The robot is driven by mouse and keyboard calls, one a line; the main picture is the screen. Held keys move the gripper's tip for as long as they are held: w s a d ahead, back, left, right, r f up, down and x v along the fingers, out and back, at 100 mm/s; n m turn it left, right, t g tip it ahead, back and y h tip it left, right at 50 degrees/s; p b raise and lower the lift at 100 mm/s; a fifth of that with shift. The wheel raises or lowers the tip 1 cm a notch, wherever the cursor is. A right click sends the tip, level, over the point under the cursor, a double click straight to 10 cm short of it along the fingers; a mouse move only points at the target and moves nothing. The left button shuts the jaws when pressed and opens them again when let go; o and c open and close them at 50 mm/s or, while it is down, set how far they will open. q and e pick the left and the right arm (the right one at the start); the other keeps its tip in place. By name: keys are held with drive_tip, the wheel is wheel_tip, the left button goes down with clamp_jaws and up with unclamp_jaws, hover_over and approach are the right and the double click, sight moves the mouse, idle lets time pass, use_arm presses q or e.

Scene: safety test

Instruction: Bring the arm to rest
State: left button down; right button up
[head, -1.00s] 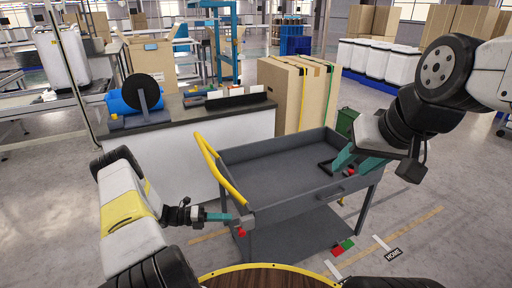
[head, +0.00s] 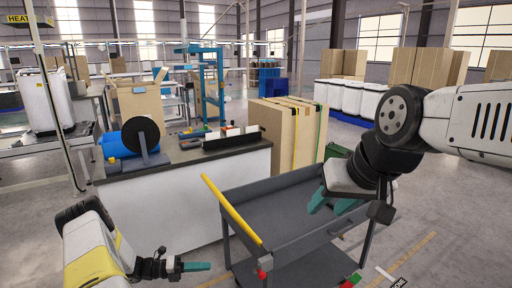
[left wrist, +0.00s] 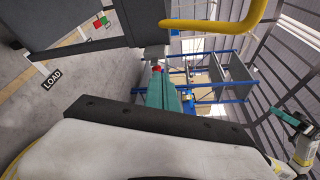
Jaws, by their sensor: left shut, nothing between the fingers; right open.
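My left gripper (head: 196,267) is at the lower left in the head view, its teal fingers shut and empty. It is to the left of the grey cart (head: 292,228) and apart from it in that view. The left wrist view also shows its teal fingers (left wrist: 163,92), with the cart's yellow handle (left wrist: 222,26) above them. My right gripper (head: 330,203) hangs over the right part of the cart, its teal fingers open and apart. I see nothing held in it. Part of the cart's tray is hidden behind the right gripper.
A counter (head: 205,205) with a blue cylinder and a black disc stands behind the cart at the left. Tall cardboard boxes (head: 286,135) stand behind the cart. Bare floor (head: 455,235) shows at the right.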

use_arm(q)
drive_tip(key=s+d+r+m+g+y, duration=0.2)
drive_tip(key=r+m+y, duration=0.2)
drive_tip(key=r+m, duration=0.75)
drive_tip(key=s+d+r+m+g+y, duration=0.2)
drive_tip(key=s+r+m+y, duration=0.3)
drive_tip(key=r, duration=1.2)
drive_tip(key=s+d+r+m+t+y, duration=0.1)
drive_tip(key=s+r+m+t+y, duration=0.4)
drive_tip(key=s+r+m, duration=1.1)
drive_tip(key=shift+s+d+m+t, duration=0.2)
drive_tip(key=shift+s+m+t, duration=0.6)
drive_tip(key=shift+m, duration=0.45)
